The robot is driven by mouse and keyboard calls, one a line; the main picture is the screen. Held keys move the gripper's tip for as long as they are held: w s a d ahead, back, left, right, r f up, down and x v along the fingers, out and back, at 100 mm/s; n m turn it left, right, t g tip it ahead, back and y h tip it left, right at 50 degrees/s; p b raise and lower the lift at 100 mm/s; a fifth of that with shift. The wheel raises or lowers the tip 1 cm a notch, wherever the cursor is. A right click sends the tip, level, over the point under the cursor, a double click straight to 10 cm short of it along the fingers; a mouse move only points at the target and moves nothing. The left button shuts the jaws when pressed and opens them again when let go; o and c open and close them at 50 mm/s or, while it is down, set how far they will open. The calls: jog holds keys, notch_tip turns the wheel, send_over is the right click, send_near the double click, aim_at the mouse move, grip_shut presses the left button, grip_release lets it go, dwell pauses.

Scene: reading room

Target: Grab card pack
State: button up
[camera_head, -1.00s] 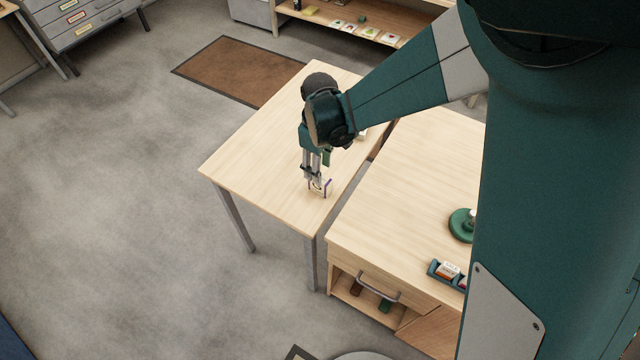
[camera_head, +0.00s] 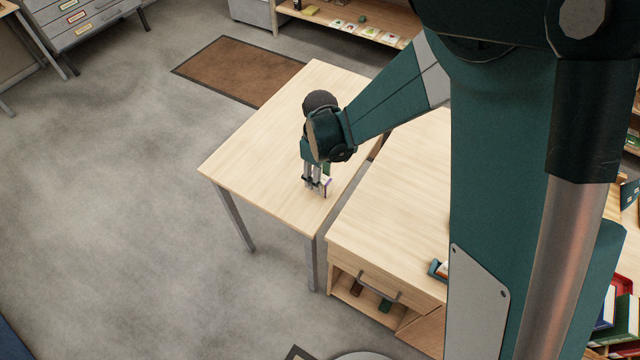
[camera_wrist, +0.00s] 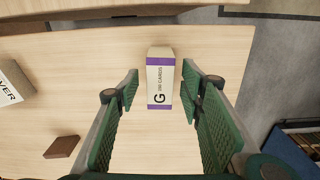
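The card pack (camera_wrist: 160,78) is a small cream box with purple bands, marked "G" and "250 CARDS". It stands on the light wooden table. In the wrist view it sits between and ahead of the two green fingers of my gripper (camera_wrist: 160,95), with a gap on each side. My gripper is open. In the head view my gripper (camera_head: 316,185) points down at the table and partly covers the card pack (camera_head: 328,185).
The wooden table (camera_head: 255,150) is mostly clear. In the wrist view a brown block (camera_wrist: 62,147) and a light box with partly visible lettering (camera_wrist: 15,82) lie to the left. A wooden cabinet with a handle (camera_head: 385,215) stands close to the table's right.

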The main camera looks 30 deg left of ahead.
jog(key=shift+f, duration=0.35)
dwell(0.3)
jog(key=c, duration=1)
jog(key=shift+r, duration=0.1)
jog(key=shift+r+p, duration=0.4)
jog(key=shift+r, duration=4.5)
